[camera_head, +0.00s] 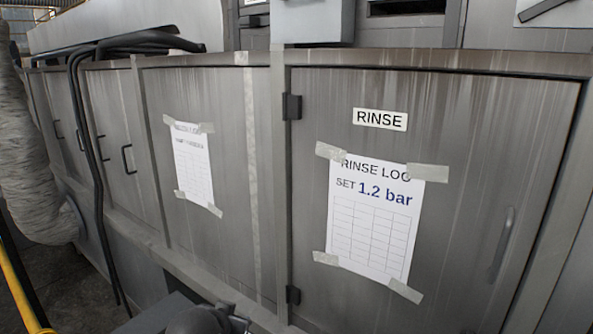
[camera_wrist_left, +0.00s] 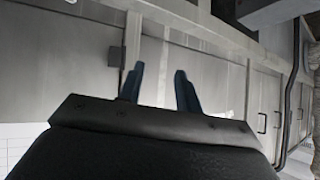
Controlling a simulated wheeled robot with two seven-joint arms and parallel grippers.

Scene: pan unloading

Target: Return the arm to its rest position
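My left gripper (camera_wrist_left: 159,72) shows in the left wrist view, with two dark blue fingers standing apart. It is open, and nothing shows between the fingers but the grey cabinet front behind. No gripper can be made out in the head view. My right gripper is in neither view.
A grey metal cabinet door (camera_head: 470,170) marked RINSE fills the right of the head view. A rinse log sheet (camera_head: 370,225) is taped to it, and another sheet (camera_head: 193,165) hangs on the panel to its left. Black hoses (camera_head: 90,150) and a wrapped duct (camera_head: 30,170) run down at left.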

